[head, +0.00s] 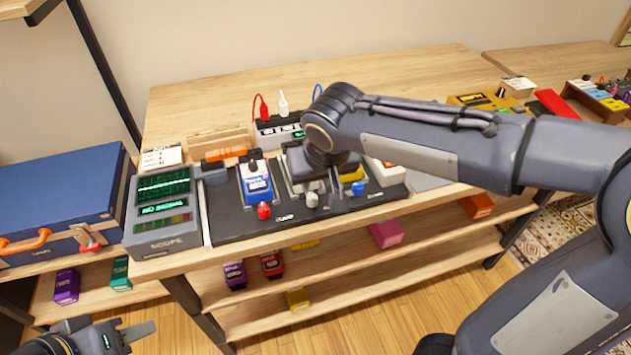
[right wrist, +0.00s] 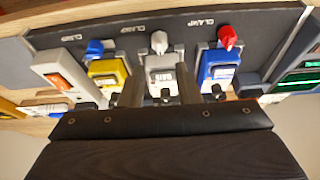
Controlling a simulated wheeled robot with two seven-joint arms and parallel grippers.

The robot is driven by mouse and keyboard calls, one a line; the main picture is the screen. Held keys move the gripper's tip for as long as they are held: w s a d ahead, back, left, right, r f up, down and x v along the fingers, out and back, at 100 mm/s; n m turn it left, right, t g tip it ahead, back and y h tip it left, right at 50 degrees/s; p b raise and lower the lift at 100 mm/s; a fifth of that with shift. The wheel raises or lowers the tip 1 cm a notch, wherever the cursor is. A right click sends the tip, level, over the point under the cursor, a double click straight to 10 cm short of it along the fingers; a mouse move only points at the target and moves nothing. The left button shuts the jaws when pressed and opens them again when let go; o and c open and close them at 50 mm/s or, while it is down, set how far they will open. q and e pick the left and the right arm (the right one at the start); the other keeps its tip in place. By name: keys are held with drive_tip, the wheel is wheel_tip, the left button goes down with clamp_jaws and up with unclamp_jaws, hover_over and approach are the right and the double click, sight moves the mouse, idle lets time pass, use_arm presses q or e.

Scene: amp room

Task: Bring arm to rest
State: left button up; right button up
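My right arm reaches in from the right of the head view, its wrist bent down over a dark pedal board (head: 225,232). Its gripper (right wrist: 160,92) is open, with one finger on each side of a grey pedal (right wrist: 162,66); contact cannot be judged. In the head view, that pedal (head: 303,172) is partly hidden by the wrist. A blue pedal (head: 257,185) and a yellow pedal (head: 352,174) stand on either side. My left gripper (head: 140,332) is low at the bottom left, away from the table, and cut by the frame edge.
A scope (head: 160,212) and a blue case (head: 60,200) stand left of the board. A power strip (head: 278,132) with plugs sits behind it. The lower shelf (head: 360,262) holds small coloured boxes.

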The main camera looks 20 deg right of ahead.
idle(0.4)
drive_tip(key=s+d+r+m+y+p, duration=0.1)
drive_tip(key=s+d+r+y+p, duration=0.1)
drive_tip(key=s, duration=0.7)
drive_tip(key=s+d+r+t+y+p, duration=0.1)
drive_tip(key=s+d+r+p, duration=0.2)
drive_tip(key=s, duration=0.7)
drive_tip(key=d+p, duration=0.2)
drive_tip(key=p, duration=0.1)
drive_tip(key=shift+d+m+y+p, duration=0.25)
drive_tip(key=shift+m+y+p, duration=0.15)
idle(0.4)
